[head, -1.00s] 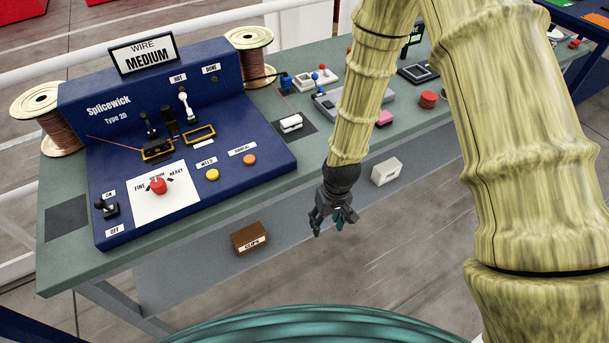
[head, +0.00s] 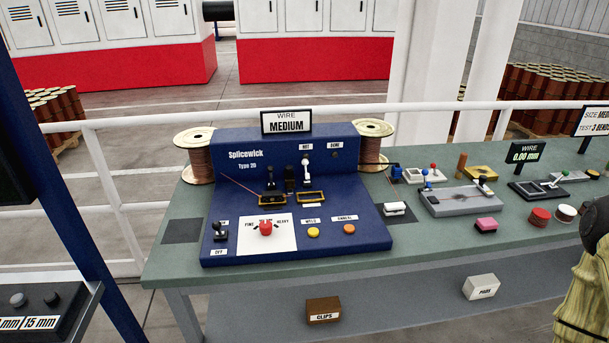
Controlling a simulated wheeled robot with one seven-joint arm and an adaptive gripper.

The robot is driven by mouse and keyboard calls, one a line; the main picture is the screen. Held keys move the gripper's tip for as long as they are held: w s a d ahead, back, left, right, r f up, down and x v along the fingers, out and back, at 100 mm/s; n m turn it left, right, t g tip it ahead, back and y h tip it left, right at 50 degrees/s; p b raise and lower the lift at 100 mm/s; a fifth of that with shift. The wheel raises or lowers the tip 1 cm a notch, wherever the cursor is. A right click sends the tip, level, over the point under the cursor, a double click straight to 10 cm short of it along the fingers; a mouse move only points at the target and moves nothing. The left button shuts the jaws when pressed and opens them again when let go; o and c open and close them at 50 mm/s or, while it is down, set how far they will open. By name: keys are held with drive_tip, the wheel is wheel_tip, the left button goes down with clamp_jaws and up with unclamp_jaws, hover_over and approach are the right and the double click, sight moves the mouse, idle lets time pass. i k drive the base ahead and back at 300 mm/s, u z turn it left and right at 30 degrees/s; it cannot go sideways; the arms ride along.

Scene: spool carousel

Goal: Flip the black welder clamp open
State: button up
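The blue Splicewick welder (head: 228,205) stands on the green bench. At its middle, a small black lever (head: 271,184) rises behind the left gold-framed black clamp (head: 272,199). A wire end reaches this clamp from the left. A white-handled lever (head: 307,171) stands upright behind the right gold frame (head: 311,196). A black block (head: 290,179) sits between the levers. The black clamp is too small to tell whether it is open or closed.
The welder's front has a red knob (head: 265,228), a yellow button (head: 313,232), an orange button (head: 349,229) and a black switch (head: 220,231). Wire spools (head: 195,157) flank it. A grey fixture (head: 460,201) and small parts lie to its right.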

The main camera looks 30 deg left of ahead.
sight(269, 169)
drive_tip(key=z, duration=0.8)
drive_tip(key=k, duration=1.05)
drive_tip(key=z, duration=0.55)
drive_tip(key=i, duration=1.05)
drive_tip(key=u, duration=1.05)
drive_tip(key=i, duration=1.05)
drive_tip(key=u, duration=1.55)
drive_tip(key=i, duration=0.4)
drive_tip(key=u, duration=0.4)
